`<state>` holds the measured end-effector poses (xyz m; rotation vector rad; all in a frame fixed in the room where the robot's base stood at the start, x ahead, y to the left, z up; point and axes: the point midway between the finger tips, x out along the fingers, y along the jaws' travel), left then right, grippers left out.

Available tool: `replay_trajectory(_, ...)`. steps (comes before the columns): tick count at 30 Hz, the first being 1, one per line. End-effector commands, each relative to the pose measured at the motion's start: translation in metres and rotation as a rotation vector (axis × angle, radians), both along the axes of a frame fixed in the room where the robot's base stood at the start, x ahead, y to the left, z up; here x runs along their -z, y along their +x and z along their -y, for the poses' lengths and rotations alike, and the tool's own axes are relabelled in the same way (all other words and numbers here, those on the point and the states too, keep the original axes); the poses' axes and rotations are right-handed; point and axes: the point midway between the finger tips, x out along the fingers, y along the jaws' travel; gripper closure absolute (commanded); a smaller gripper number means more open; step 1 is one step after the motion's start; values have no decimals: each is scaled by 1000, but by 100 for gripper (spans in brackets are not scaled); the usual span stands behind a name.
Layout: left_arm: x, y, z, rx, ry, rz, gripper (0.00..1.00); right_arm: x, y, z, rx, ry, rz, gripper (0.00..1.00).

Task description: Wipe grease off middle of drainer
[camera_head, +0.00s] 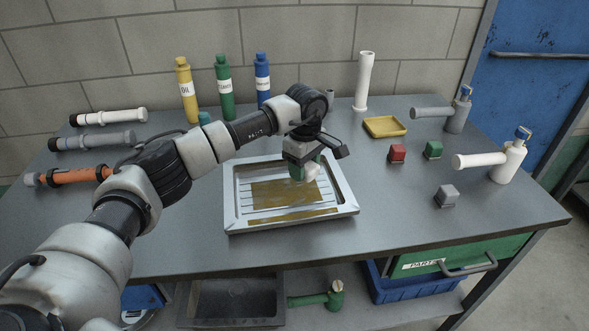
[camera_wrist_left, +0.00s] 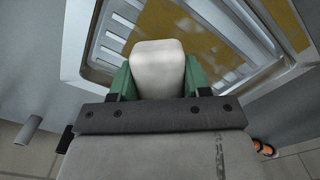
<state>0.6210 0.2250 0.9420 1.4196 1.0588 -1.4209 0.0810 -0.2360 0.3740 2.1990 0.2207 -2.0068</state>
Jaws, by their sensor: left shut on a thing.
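The drainer (camera_head: 350,207) is a shallow metal tray with ribs, lying on the grey bench; it also shows in the left wrist view (camera_wrist_left: 92,65). A brown-yellow grease patch (camera_head: 285,194) covers its middle, and a second grease strip (camera_head: 290,217) runs along its front. My left gripper (camera_head: 308,170) is over the right back part of the drainer. It is shut on a white block-like wiper (camera_wrist_left: 157,72), held between green fingers. The wiper is close above or on the drainer; I cannot tell whether it touches. My right gripper is not in view.
Yellow, green and blue bottles (camera_head: 224,86) stand behind my left arm. Pipes (camera_head: 108,117) lie at left.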

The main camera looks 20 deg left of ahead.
Motion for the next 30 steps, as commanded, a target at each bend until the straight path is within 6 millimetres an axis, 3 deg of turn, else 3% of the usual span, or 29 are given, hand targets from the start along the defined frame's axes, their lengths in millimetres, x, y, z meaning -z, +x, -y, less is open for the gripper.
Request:
replay_trajectory(19, -2, 23, 33, 0, 0, 1, 83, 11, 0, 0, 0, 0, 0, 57)
replay_trajectory(30, -6, 18, 25, -1, 0, 0, 83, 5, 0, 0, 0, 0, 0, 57)
